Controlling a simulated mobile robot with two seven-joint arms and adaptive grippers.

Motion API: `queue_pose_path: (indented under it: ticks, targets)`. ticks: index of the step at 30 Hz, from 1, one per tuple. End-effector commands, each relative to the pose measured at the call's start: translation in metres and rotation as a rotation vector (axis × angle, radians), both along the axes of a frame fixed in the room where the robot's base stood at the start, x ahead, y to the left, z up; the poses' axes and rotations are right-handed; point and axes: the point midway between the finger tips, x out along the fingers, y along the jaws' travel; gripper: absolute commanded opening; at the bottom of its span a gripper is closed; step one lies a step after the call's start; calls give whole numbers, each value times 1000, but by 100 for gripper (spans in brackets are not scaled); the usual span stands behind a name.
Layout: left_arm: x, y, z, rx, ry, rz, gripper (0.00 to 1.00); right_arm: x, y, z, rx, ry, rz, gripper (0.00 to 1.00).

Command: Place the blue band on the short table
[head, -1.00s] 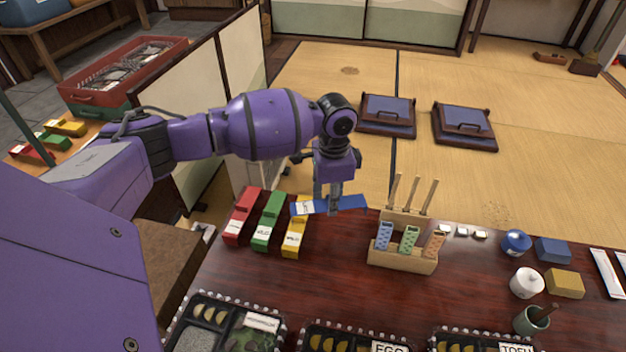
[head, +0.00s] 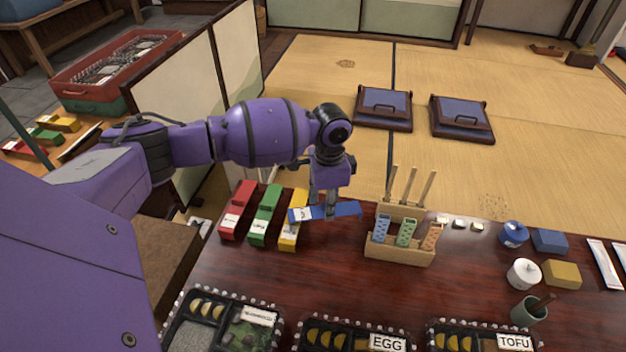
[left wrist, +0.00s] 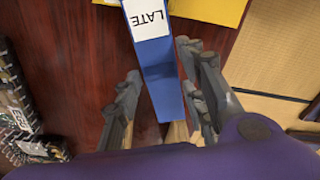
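The blue band (head: 346,209) is a long flat bar with a white label that reads LATE in the left wrist view (left wrist: 155,60). In the head view it lies crosswise at the back edge of the dark red table (head: 330,275), its labelled end overlapping the yellow band. My left gripper (head: 323,207) points down over its middle. In the left wrist view the fingers (left wrist: 160,95) stand apart on either side of the band, with a gap at the left finger. I cannot tell whether the band rests flat. My right gripper is not in view.
Red (head: 237,212), green (head: 265,216) and yellow (head: 291,234) bands lie left of it. A wooden rack (head: 398,254) with small patterned pieces stands to the right. Lunch trays (head: 300,336) line the front. The table's middle is clear.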

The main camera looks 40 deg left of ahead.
Motion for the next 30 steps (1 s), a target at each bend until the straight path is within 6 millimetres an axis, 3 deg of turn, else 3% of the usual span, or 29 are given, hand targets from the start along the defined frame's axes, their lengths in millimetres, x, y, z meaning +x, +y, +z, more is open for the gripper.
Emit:
queue_pose_path:
  ticks: [14,16,23,30]
  targets:
    - [2,0,6,1,-3,-1,52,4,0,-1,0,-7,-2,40]
    - [1,0,16,1,-3,-2,52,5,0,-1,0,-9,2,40]
    - [2,0,73,-1,-9,0,52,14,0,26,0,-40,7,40]
    - [2,-1,117,-2,-5,0,52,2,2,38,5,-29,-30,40]
